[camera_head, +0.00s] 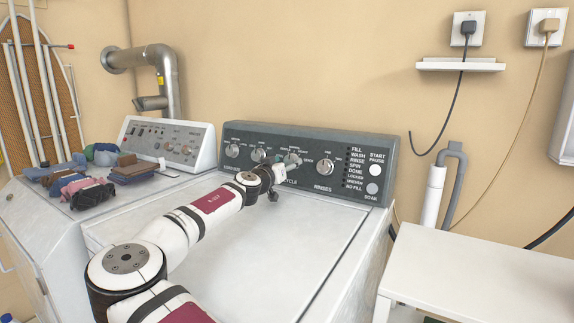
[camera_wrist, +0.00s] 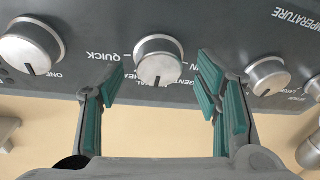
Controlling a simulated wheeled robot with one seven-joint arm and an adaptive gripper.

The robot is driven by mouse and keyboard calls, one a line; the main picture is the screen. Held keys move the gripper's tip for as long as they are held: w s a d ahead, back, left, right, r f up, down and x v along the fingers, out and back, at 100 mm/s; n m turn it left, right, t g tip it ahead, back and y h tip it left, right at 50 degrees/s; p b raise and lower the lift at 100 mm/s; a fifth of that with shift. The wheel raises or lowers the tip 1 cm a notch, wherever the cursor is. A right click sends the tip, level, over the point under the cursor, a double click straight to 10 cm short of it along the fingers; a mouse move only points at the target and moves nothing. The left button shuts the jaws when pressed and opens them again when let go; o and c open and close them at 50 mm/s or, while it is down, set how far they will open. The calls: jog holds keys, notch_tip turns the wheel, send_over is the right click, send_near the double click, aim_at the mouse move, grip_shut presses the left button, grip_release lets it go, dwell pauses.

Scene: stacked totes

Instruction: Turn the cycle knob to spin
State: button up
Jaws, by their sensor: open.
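The cycle knob (camera_wrist: 158,58) is a round silver dial with a dark pointer mark, upside down in the wrist view. Its mark points to the bottom of that picture, near partly hidden lettering; "QUICK" reads to its left. My gripper (camera_wrist: 161,82) is open, with one green-padded finger on each side of the knob and gaps showing between pads and knob. In the head view my gripper (camera_head: 288,162) is at the dark control panel (camera_head: 350,143), above the word "CYCLE", and partly covers the knob. The word spin by the knob cannot be read.
The rinses knob (camera_head: 325,167) is to the right in the head view, with other knobs (camera_head: 258,155) to the left. Folded clothes (camera_head: 90,178) lie on the left machine. A white table (camera_head: 480,270) stands at right.

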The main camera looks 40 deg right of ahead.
jog(key=shift+w+d, duration=0.2)
jog(key=shift+d, duration=0.2)
jog(key=shift+c, duration=0.3)
jog(key=c, duration=1.1)
